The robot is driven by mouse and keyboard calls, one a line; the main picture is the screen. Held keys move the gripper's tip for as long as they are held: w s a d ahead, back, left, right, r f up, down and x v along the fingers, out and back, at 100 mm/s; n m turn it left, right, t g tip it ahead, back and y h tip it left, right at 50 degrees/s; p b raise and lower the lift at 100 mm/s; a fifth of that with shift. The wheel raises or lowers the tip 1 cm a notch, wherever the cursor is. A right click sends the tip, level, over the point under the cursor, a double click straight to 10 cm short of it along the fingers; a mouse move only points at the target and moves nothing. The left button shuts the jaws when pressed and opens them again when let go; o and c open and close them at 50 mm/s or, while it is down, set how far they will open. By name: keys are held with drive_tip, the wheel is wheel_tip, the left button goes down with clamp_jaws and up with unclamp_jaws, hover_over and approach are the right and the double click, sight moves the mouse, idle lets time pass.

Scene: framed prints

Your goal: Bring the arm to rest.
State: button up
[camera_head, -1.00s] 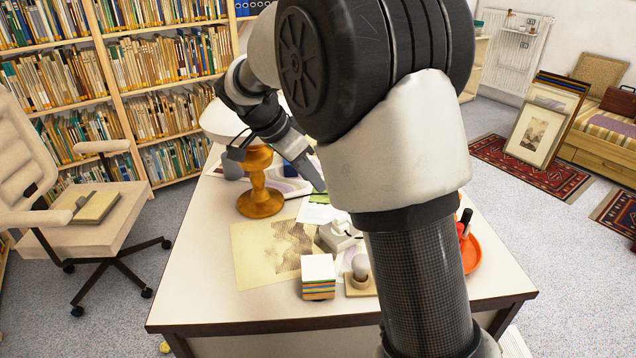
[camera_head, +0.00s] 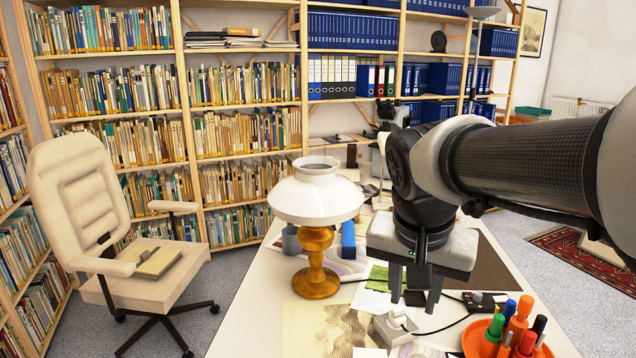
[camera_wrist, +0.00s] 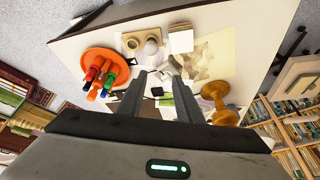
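My arm (camera_head: 520,160) reaches in from the right side of the head view, over the desk. My gripper (camera_head: 415,292) points down above the desk, right of the lamp, with its two fingers apart. In the wrist view my gripper (camera_wrist: 157,80) also shows its fingers apart, with nothing visible between them. The desk (camera_head: 250,310) lies below, with papers and small items under and around the fingers. Part of the desk is hidden behind my arm and gripper.
A lamp (camera_head: 316,190) with a wooden base stands left of my gripper. A blue object (camera_head: 348,240) is beside it. An orange tray (camera_wrist: 70,68) with pens lies at the desk's right. A chair (camera_head: 140,285) and bookshelves (camera_head: 240,145) stand beyond.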

drive_tip(key=s+f+n+t+y, duration=0.2)
drive_tip(key=s+n, duration=0.3)
drive_tip(key=s, duration=0.5)
wheel_tip(320, 180, up, 22)
drive_tip(key=p, duration=2.2)
drive_tip(key=shift+a, duration=0.4)
